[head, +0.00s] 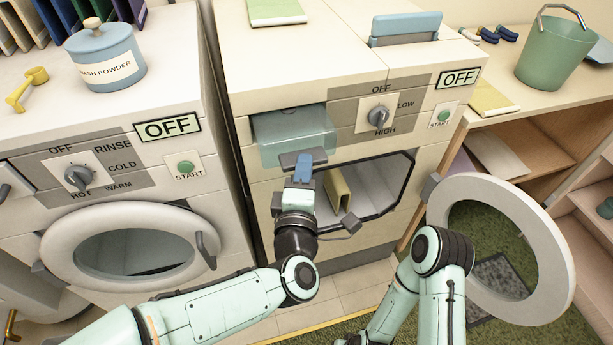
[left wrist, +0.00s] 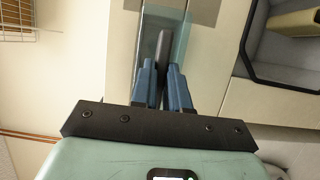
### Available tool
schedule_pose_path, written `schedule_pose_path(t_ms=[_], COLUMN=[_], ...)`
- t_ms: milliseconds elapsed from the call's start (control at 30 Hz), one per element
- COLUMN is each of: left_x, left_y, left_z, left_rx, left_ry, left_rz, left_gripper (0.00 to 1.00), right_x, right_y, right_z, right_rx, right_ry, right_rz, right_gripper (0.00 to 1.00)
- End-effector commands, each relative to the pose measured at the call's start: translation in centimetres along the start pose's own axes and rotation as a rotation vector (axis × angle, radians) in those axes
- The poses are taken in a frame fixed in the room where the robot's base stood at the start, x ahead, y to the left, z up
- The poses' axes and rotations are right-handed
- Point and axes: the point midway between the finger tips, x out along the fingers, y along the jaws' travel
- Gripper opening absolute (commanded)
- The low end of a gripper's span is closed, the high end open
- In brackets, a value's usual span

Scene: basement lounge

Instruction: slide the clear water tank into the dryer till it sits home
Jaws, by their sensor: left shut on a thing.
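The clear water tank (head: 290,128) is a see-through bluish box at the upper left of the dryer's (head: 250,75) front. It sits partly in its slot, with its front standing out from the panel. Its dark handle (left wrist: 164,48) faces me. My left gripper (head: 304,166) is shut on that handle; in the left wrist view the blue fingers (left wrist: 163,85) close on both sides of it. The slot's inside and the tank's back end are hidden. My right arm shows at the lower right of the head view, but its gripper does not.
The dryer's round door (head: 555,255) hangs open to the right. A beige object (head: 338,188) lies in the open drum. The washer (head: 215,130), with its door shut, stands at left. A shelf unit with a green bucket (head: 553,52) on top stands at right.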

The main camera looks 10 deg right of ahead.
Motion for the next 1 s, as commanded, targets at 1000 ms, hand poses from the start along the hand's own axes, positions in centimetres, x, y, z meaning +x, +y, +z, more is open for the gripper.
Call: schedule_pose_path(t_ms=[1000], left_x=[5.7], left_y=[-0.1], left_z=[-2.3], left_rx=[0.0], left_ry=[0.002], left_rz=[0.002], left_gripper=[0.0], right_x=[0.8], right_y=[0.3], right_z=[-1.3], right_rx=[0.003], right_ry=[0.036], right_rz=[0.002], right_gripper=[0.43])
